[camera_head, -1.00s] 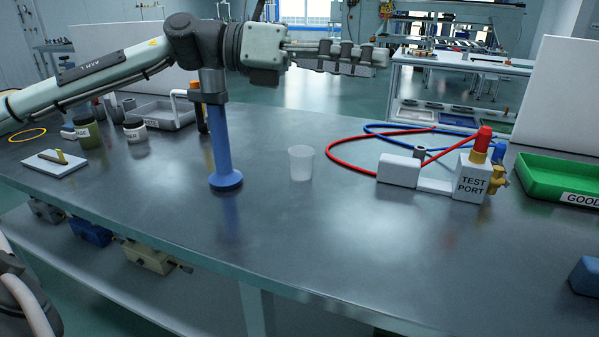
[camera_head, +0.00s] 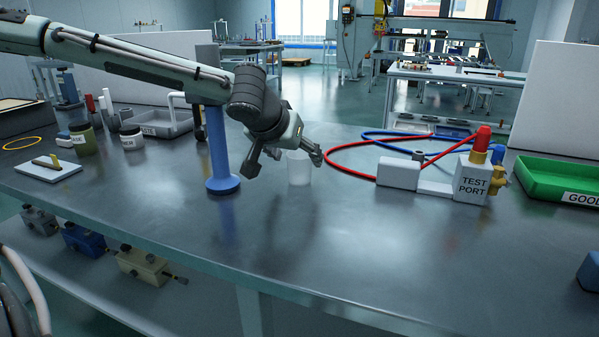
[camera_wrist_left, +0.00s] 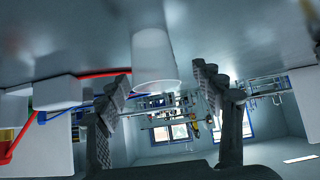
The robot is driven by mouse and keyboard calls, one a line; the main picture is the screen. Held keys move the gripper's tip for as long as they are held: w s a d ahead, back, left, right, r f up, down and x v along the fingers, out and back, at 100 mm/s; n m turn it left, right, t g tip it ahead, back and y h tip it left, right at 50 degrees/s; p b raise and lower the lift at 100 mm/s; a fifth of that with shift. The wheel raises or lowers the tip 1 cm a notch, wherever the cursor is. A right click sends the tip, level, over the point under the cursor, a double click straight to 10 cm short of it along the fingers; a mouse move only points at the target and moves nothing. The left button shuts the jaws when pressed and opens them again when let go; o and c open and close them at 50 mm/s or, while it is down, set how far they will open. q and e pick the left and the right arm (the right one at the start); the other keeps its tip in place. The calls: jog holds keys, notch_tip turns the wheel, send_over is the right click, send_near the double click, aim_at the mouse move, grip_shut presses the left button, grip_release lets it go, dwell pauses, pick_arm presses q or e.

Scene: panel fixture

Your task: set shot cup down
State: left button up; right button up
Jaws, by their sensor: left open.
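The shot cup (camera_head: 299,170) is a small translucent white cup standing upright on the grey bench, right of the blue post. My left gripper (camera_head: 284,162) is open, reaching down from the upper left, with its fingers spread close to the cup and partly in front of it. In the left wrist view, which is upside down, the cup (camera_wrist_left: 153,58) shows between and beyond the spread fingers of the left gripper (camera_wrist_left: 160,95). I see no finger clearly touching it. My right gripper is not in view.
A blue post (camera_head: 220,150) stands just left of the cup. The white test port block (camera_head: 471,180), with red and blue hoses, is to the right. A green tray (camera_head: 555,190) lies farther right. Jars and a grey tray are at the left. The front bench is clear.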

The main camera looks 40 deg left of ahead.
aim_at(304, 163)
pick_arm(q)
jog(key=x, duration=0.5)
jog(key=shift+w+d, duration=0.2)
jog(key=shift+d, duration=0.05)
jog(key=c, duration=1.1)
jog(key=shift+c, duration=0.4)
